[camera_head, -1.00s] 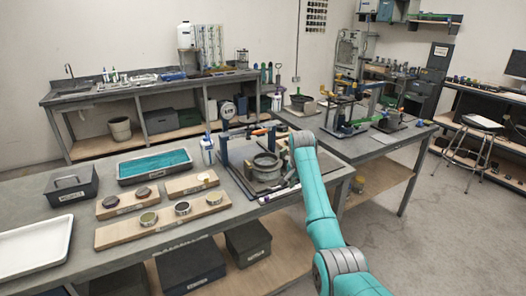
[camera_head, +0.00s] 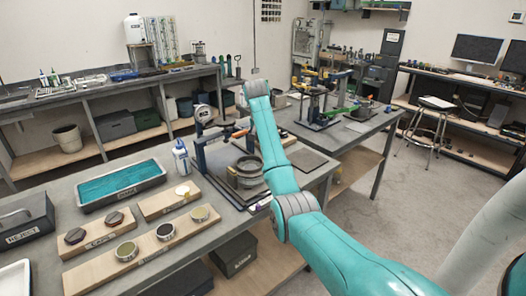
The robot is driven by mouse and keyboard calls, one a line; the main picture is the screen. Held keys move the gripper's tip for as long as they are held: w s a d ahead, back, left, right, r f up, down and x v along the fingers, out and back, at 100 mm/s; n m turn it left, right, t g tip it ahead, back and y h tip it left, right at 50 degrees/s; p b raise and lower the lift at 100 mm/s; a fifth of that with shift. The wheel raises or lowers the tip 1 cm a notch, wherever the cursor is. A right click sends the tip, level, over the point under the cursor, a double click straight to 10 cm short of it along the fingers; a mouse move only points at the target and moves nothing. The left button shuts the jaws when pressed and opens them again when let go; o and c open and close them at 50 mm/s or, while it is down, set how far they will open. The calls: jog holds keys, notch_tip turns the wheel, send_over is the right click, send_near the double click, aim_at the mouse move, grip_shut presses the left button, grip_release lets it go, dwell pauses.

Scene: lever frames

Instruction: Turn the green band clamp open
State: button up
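A small green bar (camera_head: 342,112), which looks like the green band clamp's handle, shows among the fixtures on the right-hand bench (camera_head: 352,140). It is too small to tell its exact angle or whether the clamp is open. My teal arm reaches up from the lower right, and its visible end is a grey joint over the nearer bench. My gripper is not visible, and the arm is well to the left of the green bar.
A round metal pot (camera_head: 249,172) stands in a blue-framed fixture with an orange lever (camera_head: 240,133) on the near bench. Yellow-levered fixtures (camera_head: 309,74) stand by the green bar. A stool (camera_head: 430,125) is at right.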

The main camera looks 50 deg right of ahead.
jog(key=x, duration=0.8)
jog(key=shift+r, duration=0.1)
grip_shut()
